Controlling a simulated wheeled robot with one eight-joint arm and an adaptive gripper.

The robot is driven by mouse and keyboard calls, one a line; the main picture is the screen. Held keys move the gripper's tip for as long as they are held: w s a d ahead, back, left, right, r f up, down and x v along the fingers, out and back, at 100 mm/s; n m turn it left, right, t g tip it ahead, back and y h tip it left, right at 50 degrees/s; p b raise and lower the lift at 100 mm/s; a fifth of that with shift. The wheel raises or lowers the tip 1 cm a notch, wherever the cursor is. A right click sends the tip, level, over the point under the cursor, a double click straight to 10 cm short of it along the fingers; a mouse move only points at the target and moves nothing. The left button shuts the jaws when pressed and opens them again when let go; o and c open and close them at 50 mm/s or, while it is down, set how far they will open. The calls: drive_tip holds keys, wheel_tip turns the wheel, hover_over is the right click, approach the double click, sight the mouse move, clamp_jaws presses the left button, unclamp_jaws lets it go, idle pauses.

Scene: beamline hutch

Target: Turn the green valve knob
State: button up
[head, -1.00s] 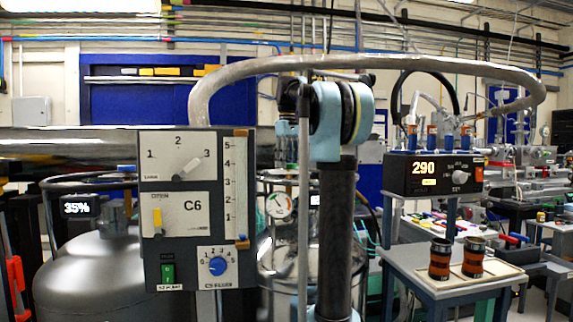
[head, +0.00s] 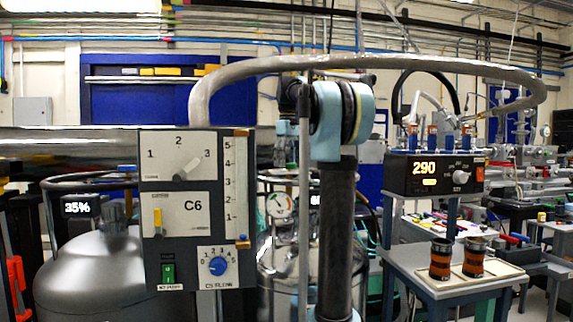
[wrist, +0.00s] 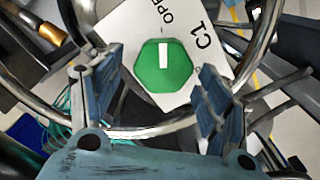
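The green valve knob (wrist: 164,69) shows in the wrist view. It is six-sided, with a white bar marker, on a white plate (wrist: 120,24) lettered "OPEN" and "C1". My gripper (wrist: 147,98) is open, its two blue-grey ribbed fingers standing apart below and to either side of the knob. Neither finger appears to touch the knob. The gap to the knob in depth is hard to tell. In the head view neither the green knob nor my gripper can be seen.
A curved metal rail (wrist: 140,132) loops around the knob plate, close to my fingers. In the head view a grey C6 panel (head: 160,258) with a blue dial stands at left. A grey table (head: 410,272) bearing two orange-and-black cans is at right.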

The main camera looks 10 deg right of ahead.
wheel_tip(320, 180, up, 12)
idle(0.8)
idle(0.4)
